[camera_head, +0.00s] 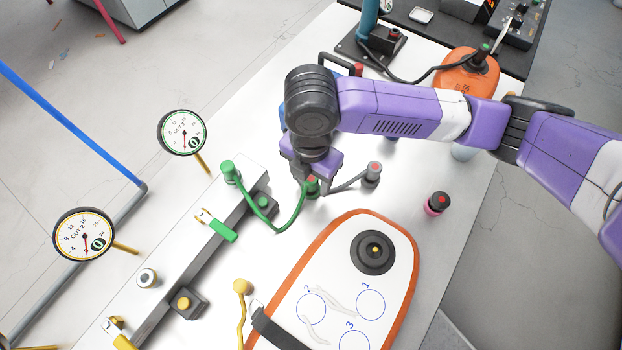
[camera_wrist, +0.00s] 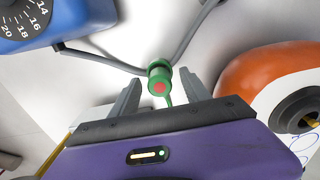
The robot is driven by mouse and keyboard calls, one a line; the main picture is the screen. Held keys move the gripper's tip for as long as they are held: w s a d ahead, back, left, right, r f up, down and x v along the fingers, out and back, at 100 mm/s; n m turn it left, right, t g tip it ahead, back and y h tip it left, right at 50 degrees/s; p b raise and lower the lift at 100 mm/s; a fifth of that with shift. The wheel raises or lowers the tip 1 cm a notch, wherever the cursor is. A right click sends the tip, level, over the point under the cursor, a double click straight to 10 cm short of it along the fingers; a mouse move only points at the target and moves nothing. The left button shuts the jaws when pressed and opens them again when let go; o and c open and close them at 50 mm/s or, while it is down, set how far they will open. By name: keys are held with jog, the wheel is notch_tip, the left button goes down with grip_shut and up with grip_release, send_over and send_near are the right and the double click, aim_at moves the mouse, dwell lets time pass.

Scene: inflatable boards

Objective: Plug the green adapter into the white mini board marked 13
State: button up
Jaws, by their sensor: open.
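The green adapter (camera_head: 312,187) is a small green cylinder with a red spot on its end. A green hose curves from it to a green fitting (camera_head: 230,172) on the grey rail. In the wrist view the adapter (camera_wrist: 159,80) is between my open fingers, near their tips, with gaps on both sides. My gripper (camera_head: 304,178) is over it in the head view, partly hiding it. A white board with an orange rim (camera_head: 345,262) has a round black valve (camera_head: 375,251) with a yellow centre. Its blue circles are numbered; I cannot read a 13 anywhere.
An orange board (camera_head: 467,75) with a dark hose lies at the back right. Grey (camera_head: 373,172) and pink (camera_head: 437,203) cylinders stand right of the adapter. A blue device with a dial (camera_wrist: 45,18) is close by. Two gauges (camera_head: 182,132) (camera_head: 84,234) stand at left.

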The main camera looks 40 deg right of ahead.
grip_shut()
jog(key=shift+r, duration=0.1)
dwell(0.3)
